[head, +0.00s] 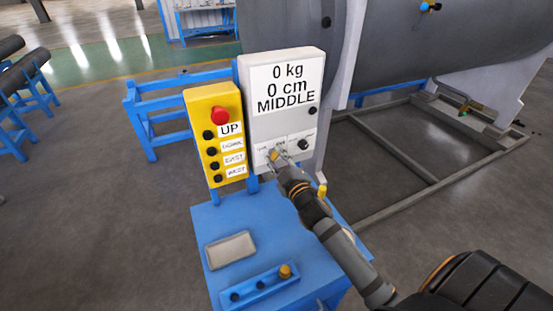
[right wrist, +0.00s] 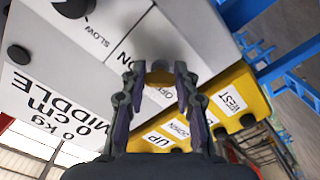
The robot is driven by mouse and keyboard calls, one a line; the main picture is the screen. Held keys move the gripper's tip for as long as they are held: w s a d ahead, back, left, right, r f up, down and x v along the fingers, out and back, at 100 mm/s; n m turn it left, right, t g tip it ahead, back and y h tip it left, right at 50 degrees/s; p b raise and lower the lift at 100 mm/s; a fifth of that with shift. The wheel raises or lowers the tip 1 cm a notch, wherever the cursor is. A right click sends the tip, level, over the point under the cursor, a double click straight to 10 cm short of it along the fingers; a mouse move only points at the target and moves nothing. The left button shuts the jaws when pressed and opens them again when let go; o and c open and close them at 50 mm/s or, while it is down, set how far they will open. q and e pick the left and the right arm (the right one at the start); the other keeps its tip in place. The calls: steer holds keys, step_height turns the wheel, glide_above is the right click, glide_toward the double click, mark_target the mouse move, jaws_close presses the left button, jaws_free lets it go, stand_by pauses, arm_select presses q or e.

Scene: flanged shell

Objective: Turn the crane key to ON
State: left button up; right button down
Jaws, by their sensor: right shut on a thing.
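The grey control box (head: 289,125) stands upright with a display reading "0 kg 0 cm MIDDLE". The crane key (right wrist: 160,74) is a small brass-coloured piece on the box's lower panel, between the labels ON and OFF in the right wrist view. My right gripper (head: 276,156) reaches the lower panel of the box, and its two fingers are shut on the key. It also shows in the right wrist view (right wrist: 160,80), with a finger on either side of the key. The fingers hide part of the key and its labels, so its exact angle is unclear. My left gripper is out of view.
A yellow button box (head: 196,168) with a red knob (head: 220,115) stands just left of the control box. A black knob (head: 303,145) sits right of the key. Below is a blue stand (head: 215,210) with a grey tray (head: 230,250). A large grey shell (head: 400,50) lies behind.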

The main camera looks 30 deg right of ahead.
steer(key=c, duration=1)
jaws_free()
steer(key=shift+s+f, duration=0.15)
steer(key=shift+s, duration=0.25)
steer(key=s, duration=1.1)
steer(key=shift+a, duration=0.35)
steer(key=shift+s, duration=0.1)
